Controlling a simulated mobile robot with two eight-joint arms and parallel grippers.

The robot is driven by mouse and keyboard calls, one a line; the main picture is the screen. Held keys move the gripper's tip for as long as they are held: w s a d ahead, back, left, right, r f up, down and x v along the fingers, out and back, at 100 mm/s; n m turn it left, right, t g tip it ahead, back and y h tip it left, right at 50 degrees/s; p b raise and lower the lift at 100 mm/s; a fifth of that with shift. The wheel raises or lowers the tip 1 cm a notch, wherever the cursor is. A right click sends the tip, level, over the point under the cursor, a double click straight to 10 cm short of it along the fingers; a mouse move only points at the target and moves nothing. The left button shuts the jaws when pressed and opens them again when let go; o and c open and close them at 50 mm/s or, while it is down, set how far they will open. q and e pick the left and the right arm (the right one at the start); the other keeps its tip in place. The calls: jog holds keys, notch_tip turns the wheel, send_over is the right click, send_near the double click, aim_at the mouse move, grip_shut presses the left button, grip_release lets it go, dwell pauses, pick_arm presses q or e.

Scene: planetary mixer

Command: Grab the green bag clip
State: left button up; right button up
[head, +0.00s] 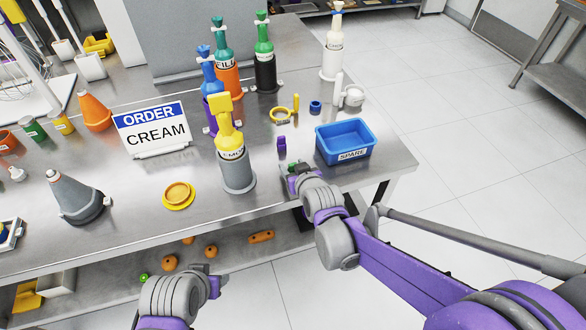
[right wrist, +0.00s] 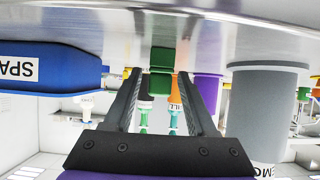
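The green bag clip (right wrist: 161,84) is a small green block on the table, seen upside down in the right wrist view. My right gripper (right wrist: 160,88) is open, with its two dark fingers on either side of the clip and a visible gap to each. In the head view my right gripper (head: 297,171) is low over the table's front edge, left of the blue bin, and mostly hides the clip. My left gripper (head: 216,284) is in front of the table, below its top; its fingers do not show clearly.
A purple clip (head: 281,143) stands just behind my right gripper. The blue SPARE bin (head: 345,143) is to its right. A grey holder (head: 238,176) with a yellow bottle (head: 227,130) stands to its left.

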grip_shut()
